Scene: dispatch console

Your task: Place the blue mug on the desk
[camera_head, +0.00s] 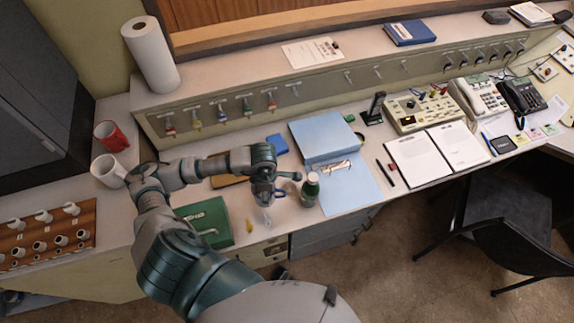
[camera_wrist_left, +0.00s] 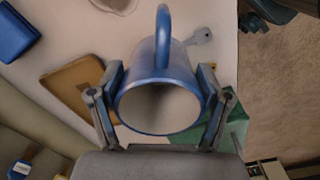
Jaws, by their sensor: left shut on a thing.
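The blue mug (camera_wrist_left: 165,90) is between the fingers of my left gripper (camera_wrist_left: 162,82) in the wrist view. Its open mouth faces the camera and its handle points to the top of the picture. The gripper is shut on the mug's sides. In the head view my left gripper (camera_head: 264,188) is over the desk (camera_head: 120,203), near its front edge. There only a bit of blue, the mug's handle (camera_head: 280,193), shows beside it; the rest is hidden. I cannot tell whether the mug touches the desk. My right gripper is not in view.
A green case (camera_head: 204,222) lies to the left, a blue binder (camera_head: 323,134) behind. A key (camera_wrist_left: 201,36) lies near the mug. White (camera_head: 106,170) and red (camera_head: 110,136) mugs stand at the far left.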

